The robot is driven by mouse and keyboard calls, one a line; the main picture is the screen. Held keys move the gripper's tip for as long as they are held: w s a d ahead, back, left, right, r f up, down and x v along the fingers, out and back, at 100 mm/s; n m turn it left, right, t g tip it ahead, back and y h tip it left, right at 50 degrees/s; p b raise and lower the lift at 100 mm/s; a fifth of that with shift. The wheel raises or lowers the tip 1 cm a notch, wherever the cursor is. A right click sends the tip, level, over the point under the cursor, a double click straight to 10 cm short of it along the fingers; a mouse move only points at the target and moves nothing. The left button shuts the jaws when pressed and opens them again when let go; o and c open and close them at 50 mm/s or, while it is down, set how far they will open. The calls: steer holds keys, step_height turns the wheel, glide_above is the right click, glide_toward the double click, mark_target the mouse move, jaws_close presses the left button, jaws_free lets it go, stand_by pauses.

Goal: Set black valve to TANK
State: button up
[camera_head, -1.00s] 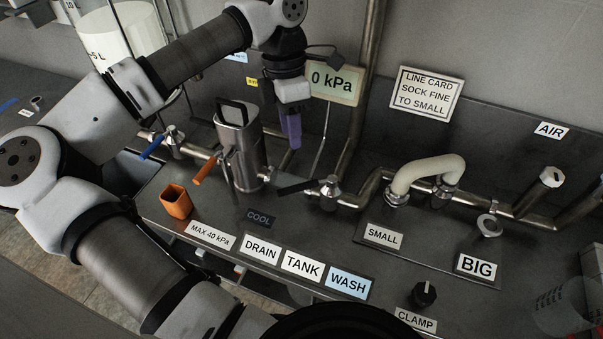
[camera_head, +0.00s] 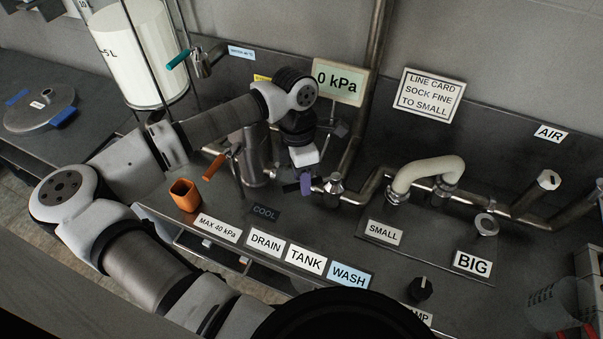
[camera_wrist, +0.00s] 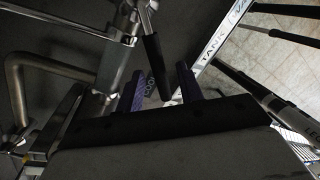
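The black valve has a steel body (camera_head: 333,185) on the pipe and a black lever (camera_head: 290,188) pointing left. The purple fingertips of my gripper (camera_head: 305,184) are down at the lever and hide part of it. In the wrist view, the black lever (camera_wrist: 157,68) lies between the two spread purple fingers of my gripper (camera_wrist: 161,88), with visible gaps on both sides. The TANK label (camera_head: 306,261) is on the bench front between the DRAIN label (camera_head: 266,243) and the WASH label (camera_head: 348,275).
An orange-handled valve (camera_head: 214,166) and a steel canister (camera_head: 258,170) stand left of my gripper. An orange cup (camera_head: 184,195) is on the bench. A cream hose (camera_head: 425,168) arches at right. The gauge (camera_head: 338,82) reads 0 kPa. The bench before the lever is clear.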

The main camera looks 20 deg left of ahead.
steer(key=shift+c, duration=0.5)
jaws_close()
steer(key=shift+f+n+b, duration=0.1)
steer(key=shift+n+b, duration=0.2)
steer(key=shift+b, duration=0.2)
steer(key=s+d+n+t+b, duration=0.1)
steer(key=s+d+n+b, duration=0.2)
steer(key=n+b, duration=0.6)
steer(key=shift+d+t+h+b, duration=0.4)
steer(key=shift+d+b, duration=1)
steer(key=shift+b, duration=0.95)
steer(key=shift+s, duration=0.1)
steer(key=shift+r, duration=0.2)
steer(key=shift+o, duration=0.5)
jaws_free()
